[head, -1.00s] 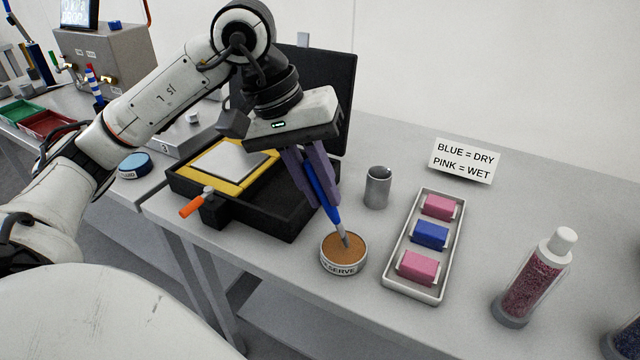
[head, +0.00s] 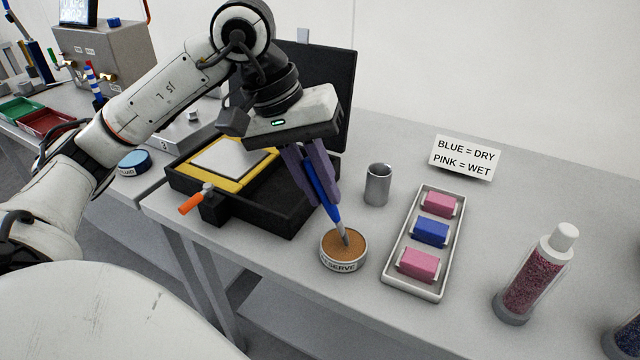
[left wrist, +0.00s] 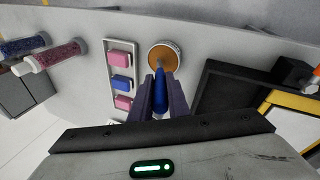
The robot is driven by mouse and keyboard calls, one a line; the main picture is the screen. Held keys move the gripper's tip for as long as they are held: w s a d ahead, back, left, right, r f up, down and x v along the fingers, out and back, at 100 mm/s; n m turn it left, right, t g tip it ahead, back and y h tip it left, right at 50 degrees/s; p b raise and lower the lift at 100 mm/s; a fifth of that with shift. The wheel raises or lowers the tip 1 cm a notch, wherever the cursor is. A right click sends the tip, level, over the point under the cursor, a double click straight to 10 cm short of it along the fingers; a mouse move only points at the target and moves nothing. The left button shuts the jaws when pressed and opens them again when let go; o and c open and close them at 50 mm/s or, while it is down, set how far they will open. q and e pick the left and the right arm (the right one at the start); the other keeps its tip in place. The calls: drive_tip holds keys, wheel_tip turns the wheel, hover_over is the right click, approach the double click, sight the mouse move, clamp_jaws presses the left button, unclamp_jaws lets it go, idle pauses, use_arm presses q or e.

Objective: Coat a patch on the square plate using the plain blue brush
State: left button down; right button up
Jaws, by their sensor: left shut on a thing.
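My left gripper (head: 312,182) is shut on the blue brush (head: 325,190). The brush is tilted, with its tip down in the round tin (head: 343,262) of brown paste, whose label reads in part "SERVE". The left wrist view also shows the gripper (left wrist: 160,92), the brush (left wrist: 160,104) and the tin (left wrist: 153,58). The square plate (head: 232,159), light grey, lies on a yellow frame (head: 180,174) in an open black case (head: 275,215), left of the gripper. My right gripper is not in view.
A grey metal cup (head: 377,186) stands right of the gripper. A white tray (head: 397,271) holds pink and blue blocks. Behind it stands a sign (head: 464,158) reading "BLUE = DRY, PINK = WET". A bottle of pink granules (head: 527,285) stands further right. An orange-handled clamp (head: 193,202) is at the case's front.

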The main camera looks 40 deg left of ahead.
use_arm(q)
drive_tip(key=shift+f+b, duration=0.45)
drive_tip(key=shift+b, duration=0.05)
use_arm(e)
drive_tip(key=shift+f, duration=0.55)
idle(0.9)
use_arm(q)
drive_tip(key=shift+r, duration=0.1)
